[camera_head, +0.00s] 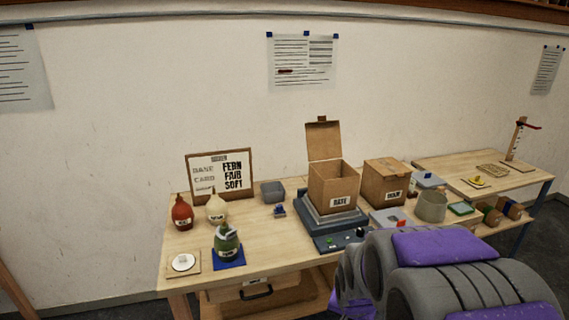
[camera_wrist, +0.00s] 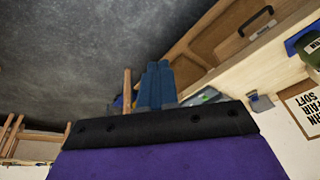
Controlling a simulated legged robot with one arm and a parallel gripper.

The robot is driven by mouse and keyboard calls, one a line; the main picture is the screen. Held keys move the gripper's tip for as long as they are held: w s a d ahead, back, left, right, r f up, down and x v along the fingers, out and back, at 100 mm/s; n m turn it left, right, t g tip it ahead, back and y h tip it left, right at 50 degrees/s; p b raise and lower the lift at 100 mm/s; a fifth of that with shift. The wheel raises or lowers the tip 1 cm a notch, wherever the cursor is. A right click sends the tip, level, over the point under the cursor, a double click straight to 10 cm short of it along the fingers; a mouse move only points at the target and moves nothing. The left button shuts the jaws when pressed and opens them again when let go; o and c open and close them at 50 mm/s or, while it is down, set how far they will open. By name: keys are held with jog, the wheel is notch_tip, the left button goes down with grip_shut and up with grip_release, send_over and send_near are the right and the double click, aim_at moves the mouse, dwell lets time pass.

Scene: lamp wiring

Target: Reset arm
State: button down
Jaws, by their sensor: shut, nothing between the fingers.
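My gripper (camera_wrist: 156,85) shows in the wrist view as two blue fingers close together, shut and empty. It points toward the dark floor beside the wooden table, whose drawer front with a dark handle (camera_wrist: 256,21) is at the upper right. In the head view my grey and purple arm fills the lower right and hides part of the table's front. The gripper itself cannot be made out there.
On the wooden table (camera_head: 190,262) stand a red bottle (camera_head: 182,213), a cream bottle (camera_head: 216,208), a green bottle (camera_head: 227,242) on a blue mat, an open box (camera_head: 333,185) on a scale, and a closed box (camera_head: 386,183). A side table (camera_head: 520,180) is at right.

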jog(key=s+r+n+g, duration=0.2)
jog(key=s+r, duration=0.2)
jog(key=s, duration=1)
jog(key=s+r+n+g, duration=0.3)
jog(key=s+r, duration=0.1)
jog(key=s, duration=1)
jog(key=shift+s+a+r+y, duration=0.2)
jog(key=shift+a+y, duration=0.1)
jog(key=shift+a, duration=0.15)
